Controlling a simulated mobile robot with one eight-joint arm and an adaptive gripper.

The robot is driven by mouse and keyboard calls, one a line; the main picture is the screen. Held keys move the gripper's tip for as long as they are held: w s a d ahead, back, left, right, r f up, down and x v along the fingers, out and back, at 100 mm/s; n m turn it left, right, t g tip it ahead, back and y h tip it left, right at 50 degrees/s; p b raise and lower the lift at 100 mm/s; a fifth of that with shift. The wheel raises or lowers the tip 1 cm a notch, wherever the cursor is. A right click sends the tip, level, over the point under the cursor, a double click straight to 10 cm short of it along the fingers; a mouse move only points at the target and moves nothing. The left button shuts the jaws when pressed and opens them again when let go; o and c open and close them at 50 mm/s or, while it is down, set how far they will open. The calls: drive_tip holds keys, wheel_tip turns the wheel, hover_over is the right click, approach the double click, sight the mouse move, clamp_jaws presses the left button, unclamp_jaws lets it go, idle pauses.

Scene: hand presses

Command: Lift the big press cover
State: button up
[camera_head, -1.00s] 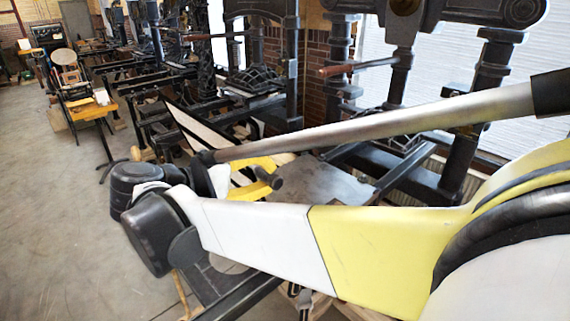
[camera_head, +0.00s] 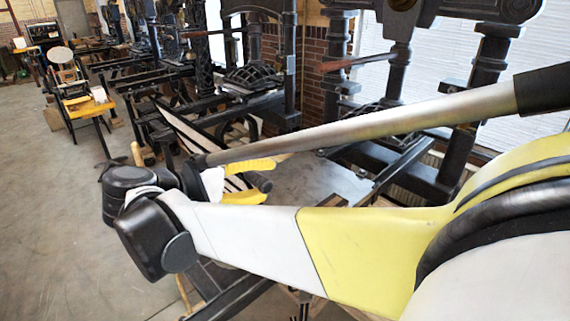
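The press nearest my arm has a dark, heavy frame (camera_head: 482,90) and a flat grey bed (camera_head: 312,180). A slanted panel with pale and dark bands (camera_head: 190,133), perhaps the cover, shows behind my arm at the bed's left end. My arm crosses in front and hides its lower part. Two yellow pieces and dark round parts beyond my elbow overlap the panel's near side.
More dark hand presses (camera_head: 262,75) stand in a row toward the back left. A yellow-topped table (camera_head: 88,106) stands left of the row. The concrete floor (camera_head: 45,215) at the left is clear. A brick wall and white blinds stand behind the presses.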

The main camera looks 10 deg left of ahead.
drive_tip(key=shift+s+a, duration=0.35)
drive_tip(key=shift+a, duration=0.3)
drive_tip(key=v, duration=1)
drive_tip(key=shift+s+r, duration=0.3)
drive_tip(key=shift+s, duration=0.15)
